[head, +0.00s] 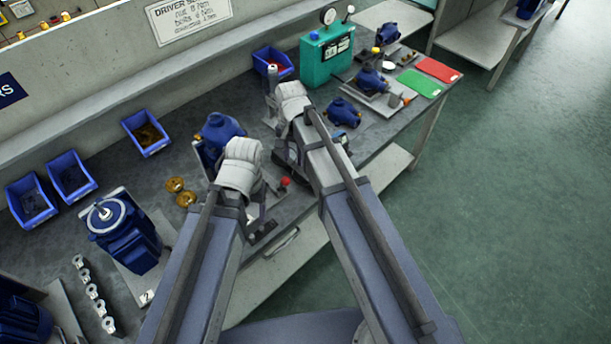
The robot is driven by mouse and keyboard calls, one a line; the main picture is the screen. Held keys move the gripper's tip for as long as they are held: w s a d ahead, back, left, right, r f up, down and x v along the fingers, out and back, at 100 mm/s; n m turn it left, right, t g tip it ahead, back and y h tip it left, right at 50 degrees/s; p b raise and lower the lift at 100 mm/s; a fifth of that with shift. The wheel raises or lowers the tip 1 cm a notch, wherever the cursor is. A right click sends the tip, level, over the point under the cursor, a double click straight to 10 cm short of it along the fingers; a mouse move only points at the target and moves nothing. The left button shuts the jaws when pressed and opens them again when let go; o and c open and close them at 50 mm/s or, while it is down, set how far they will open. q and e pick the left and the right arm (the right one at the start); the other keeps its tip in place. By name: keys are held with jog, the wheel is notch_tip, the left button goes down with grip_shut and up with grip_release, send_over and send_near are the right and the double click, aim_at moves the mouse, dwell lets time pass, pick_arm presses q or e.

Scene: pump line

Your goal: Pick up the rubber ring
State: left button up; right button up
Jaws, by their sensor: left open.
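I cannot pick out a single rubber ring for certain in the head view. Two blue bins at the left, one (53,188) beside another (18,208), hold small dark parts too small to identify. My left gripper (262,228) is open, low over the bench's front edge, and partly hidden by its own wrist. My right gripper (284,158) is over the bench farther right, mostly hidden behind its arm, so its jaws cannot be read.
A blue pump body (218,130) stands behind my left wrist. Two brass discs (175,184) lie left of it. A blue motor (125,240) and a row of grey fittings (92,291) are at the left. A teal tester (325,55) stands at the back right.

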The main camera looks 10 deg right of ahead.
aim_at(294, 170)
pick_arm(q)
jog(key=shift+f+b, duration=1.8)
jog(key=shift+f, duration=0.35)
pick_arm(e)
jog(key=shift+w+f, duration=0.15)
jog(key=shift+f, duration=2.05)
pick_arm(q)
jog(key=shift+f, duration=0.1)
pick_arm(e)
jog(key=shift+c, duration=0.4)
grip_shut()
